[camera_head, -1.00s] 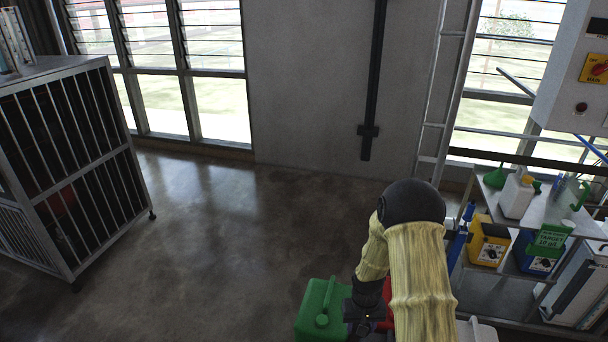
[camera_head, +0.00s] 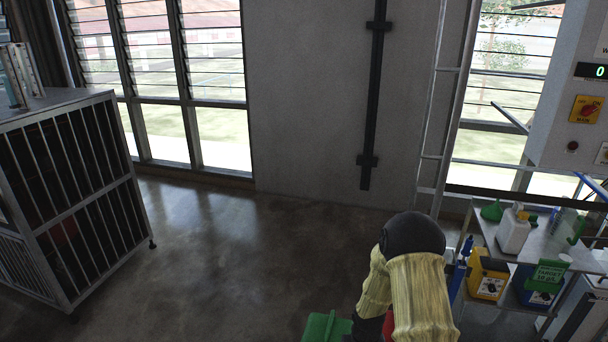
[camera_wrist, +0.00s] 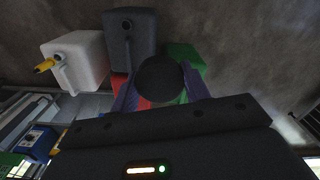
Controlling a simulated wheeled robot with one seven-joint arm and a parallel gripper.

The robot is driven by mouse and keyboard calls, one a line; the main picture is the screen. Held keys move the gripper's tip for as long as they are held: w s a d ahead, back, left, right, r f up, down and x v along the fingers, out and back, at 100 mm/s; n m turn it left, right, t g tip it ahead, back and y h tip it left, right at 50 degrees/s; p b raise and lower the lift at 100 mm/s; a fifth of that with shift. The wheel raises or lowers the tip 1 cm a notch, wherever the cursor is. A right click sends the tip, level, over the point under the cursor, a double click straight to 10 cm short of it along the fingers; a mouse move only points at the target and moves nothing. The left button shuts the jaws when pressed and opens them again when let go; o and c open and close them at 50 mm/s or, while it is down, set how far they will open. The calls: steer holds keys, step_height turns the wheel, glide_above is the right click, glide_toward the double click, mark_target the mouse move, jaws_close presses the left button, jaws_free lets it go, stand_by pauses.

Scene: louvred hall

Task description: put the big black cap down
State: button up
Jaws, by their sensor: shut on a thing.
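The big black cap (camera_wrist: 160,80) is a dark round disc in the wrist view, held between the two purple fingers of my gripper (camera_wrist: 158,92). My gripper is shut on it. Behind it in that view are a red can (camera_wrist: 130,91) and a green can (camera_wrist: 187,60), with a dark grey can (camera_wrist: 130,35) and a white can (camera_wrist: 75,60) with a yellow spout beside them. I cannot tell the gap between the cap and the cans. In the head view my sleeved arm hides the cap, and my gripper is out of sight.
In the head view the green can (camera_head: 326,327) shows at the bottom edge. A metal shelf unit (camera_head: 546,246) with bottles and boxes stands at the right. A barred cabinet (camera_head: 75,190) stands at the left.

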steer(key=s+f, duration=0.4)
steer(key=f, duration=1.1)
